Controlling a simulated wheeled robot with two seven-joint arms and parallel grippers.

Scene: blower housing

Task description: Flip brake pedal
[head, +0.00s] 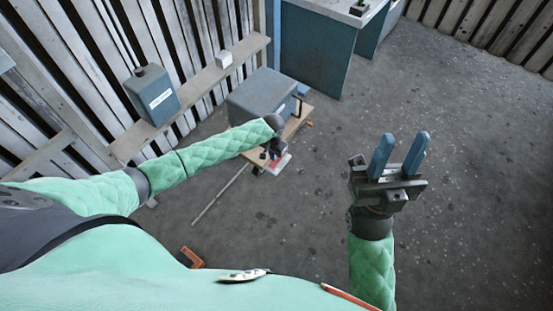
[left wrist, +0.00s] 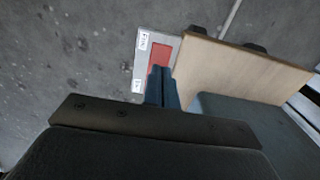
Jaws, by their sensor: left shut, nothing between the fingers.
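The brake pedal is a red plate (left wrist: 161,57) on a grey base (left wrist: 146,46) with two white labels, seen in the left wrist view at the edge of a wooden board (left wrist: 235,72). In the left wrist view the blue fingers of my left gripper (left wrist: 162,72) are together and empty. They overlap the lower part of the red plate; I cannot tell whether they touch it. My right gripper (head: 400,146) has its blue fingers apart with nothing between them, away from the pedal.
A blue-grey housing (head: 260,93) stands on the board behind the pedal. A thin metal rod (head: 220,193) runs across the floor. A slatted wall with a ledge (head: 190,95) and a blue-grey box (head: 152,95) is at the left. The floor at the right is clear.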

